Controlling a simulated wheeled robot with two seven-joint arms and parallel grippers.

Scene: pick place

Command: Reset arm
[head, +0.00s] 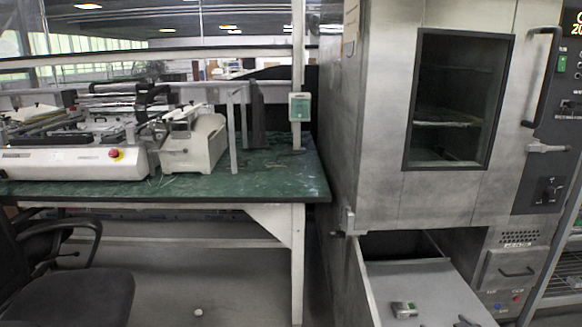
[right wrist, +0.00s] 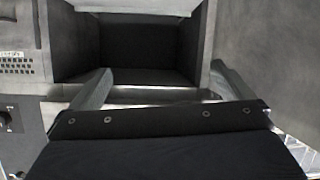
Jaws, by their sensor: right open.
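My right gripper (right wrist: 161,80) shows in the right wrist view with its two grey fingers wide apart and nothing between them. Beyond the fingers is a dark, box-shaped opening (right wrist: 128,48) in grey metal. In the head view I cannot make out my right gripper for certain; a small dark shape at the bottom right edge is too cut off to tell. My left gripper is in neither view.
A large metal oven cabinet (head: 385,120) stands at the right. Below it, a small grey device (head: 404,309) lies on a pale flat surface (head: 430,283). A green-topped workbench (head: 270,182) with machines is at the left, with a black chair (head: 70,295) in front.

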